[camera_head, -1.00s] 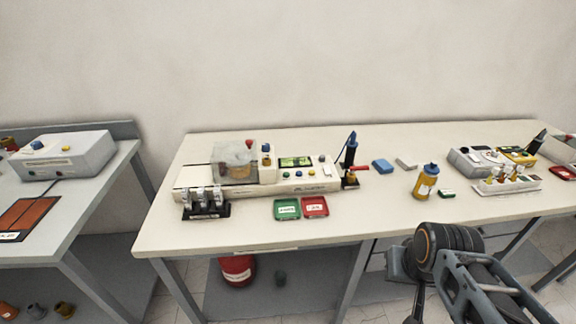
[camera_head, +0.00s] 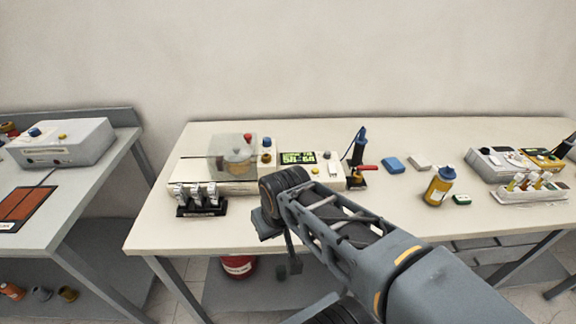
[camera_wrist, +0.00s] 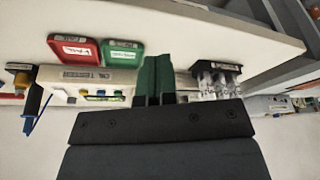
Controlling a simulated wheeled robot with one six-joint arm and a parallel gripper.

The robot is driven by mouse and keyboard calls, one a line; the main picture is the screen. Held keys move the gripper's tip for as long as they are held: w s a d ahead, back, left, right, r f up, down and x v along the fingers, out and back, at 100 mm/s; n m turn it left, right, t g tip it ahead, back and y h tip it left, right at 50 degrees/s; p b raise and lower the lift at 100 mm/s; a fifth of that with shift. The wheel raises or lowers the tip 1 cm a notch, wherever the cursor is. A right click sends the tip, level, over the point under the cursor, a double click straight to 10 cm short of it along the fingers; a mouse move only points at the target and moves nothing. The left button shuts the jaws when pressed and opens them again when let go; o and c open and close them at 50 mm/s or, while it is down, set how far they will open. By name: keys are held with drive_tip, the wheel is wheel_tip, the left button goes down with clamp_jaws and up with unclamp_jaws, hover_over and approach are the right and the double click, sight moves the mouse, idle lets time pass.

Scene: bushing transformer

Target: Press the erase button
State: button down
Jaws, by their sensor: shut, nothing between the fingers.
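The white tester (camera_head: 222,187) stands on the table, with a lit green display (camera_head: 298,158), a yellow button (camera_head: 315,170) and knobs. Small coloured buttons (camera_wrist: 100,94) on it also show in the wrist view, which is upside down. I cannot read which one is the erase button. In the head view my arm covers part of the tester's front and lower panel. My gripper (camera_wrist: 154,62) is shut and empty, its two dark green fingers together, beside the coloured buttons in the wrist view. I cannot tell its height above the tester.
A red tray (camera_wrist: 73,50) and a green tray (camera_wrist: 123,52) lie in front of the tester. A black rack with clear-topped pieces (camera_head: 201,199) stands at the front left. A soldering iron stand (camera_head: 357,172) is right of the tester. A yellow bottle (camera_head: 438,186) stands farther right.

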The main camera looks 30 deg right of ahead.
idle(0.3)
wheel_tip(320, 180, up, 7)
drive_tip(key=m+t+y+p, duration=0.3)
drive_tip(key=m+t+p, duration=0.35)
drive_tip(key=m, duration=1.75)
hover_over(315, 171)
drive_tip(key=p, duration=0.2)
drive_tip(key=g, duration=0.1)
drive_tip(key=shift+d+f, duration=0.1)
drive_tip(key=shift+f, duration=0.15)
wheel_tip(315, 171, down, 8)
drive_tip(key=b, duration=0.7)
drive_tip(key=shift+f+b, duration=0.25)
drive_tip(key=shift+b, duration=0.05)
drive_tip(key=shift+f, duration=0.2)
drive_tip(key=shift+f+b, duration=0.25)
drive_tip(key=shift+b, duration=0.2)
